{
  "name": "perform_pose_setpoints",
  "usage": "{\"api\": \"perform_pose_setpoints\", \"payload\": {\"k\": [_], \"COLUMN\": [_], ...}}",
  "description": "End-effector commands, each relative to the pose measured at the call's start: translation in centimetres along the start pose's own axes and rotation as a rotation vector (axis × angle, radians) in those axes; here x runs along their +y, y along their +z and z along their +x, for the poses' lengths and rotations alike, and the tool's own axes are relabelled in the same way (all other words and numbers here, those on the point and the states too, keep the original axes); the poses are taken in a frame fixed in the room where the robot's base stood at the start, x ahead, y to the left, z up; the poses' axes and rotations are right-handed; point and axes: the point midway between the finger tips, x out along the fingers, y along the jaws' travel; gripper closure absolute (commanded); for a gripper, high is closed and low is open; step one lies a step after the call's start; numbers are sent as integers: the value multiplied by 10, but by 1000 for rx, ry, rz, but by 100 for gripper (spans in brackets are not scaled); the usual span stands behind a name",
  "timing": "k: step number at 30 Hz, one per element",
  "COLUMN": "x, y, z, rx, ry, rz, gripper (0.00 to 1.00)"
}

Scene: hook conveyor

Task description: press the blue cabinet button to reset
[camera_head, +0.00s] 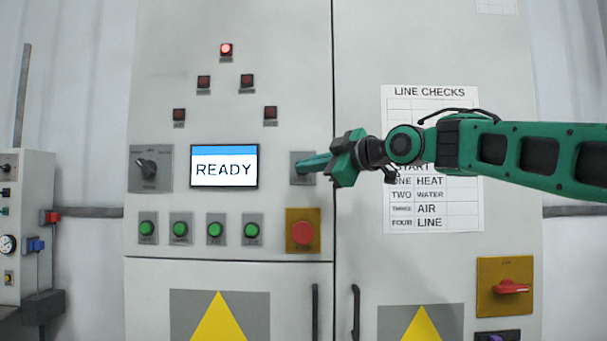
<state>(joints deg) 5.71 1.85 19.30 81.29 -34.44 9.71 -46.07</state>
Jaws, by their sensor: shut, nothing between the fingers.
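The grey cabinet (290,110) faces me. Its screen (223,168) reads READY under a blue bar. My gripper (300,167) reaches in from the right, and its green fingers are shut with nothing between them. The fingertips lie over a small grey plate (302,180) to the right of the screen. My fingers cover the middle of this plate, so any button on it is hidden. I cannot tell whether the fingertips touch it. No blue button shows on the visible part of the cabinet.
A row of green buttons (215,230) and a red button on a yellow plate (302,232) lie below. A rotary switch (148,168) is left of the screen. One upper lamp (226,49) glows red. A LINE CHECKS sheet (440,215) hangs behind my arm.

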Motion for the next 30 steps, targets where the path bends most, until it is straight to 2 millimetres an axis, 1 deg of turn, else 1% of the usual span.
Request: {"api": "perform_pose_setpoints", "payload": {"k": [5,21,30], "x": [-2,-24,-26], "y": [-2,-24,-26], "z": [-2,-32,-35], "rx": [0,1,1], "ry": [0,0,0], "rz": [-1,0,0], "gripper": [100,100,100]}}
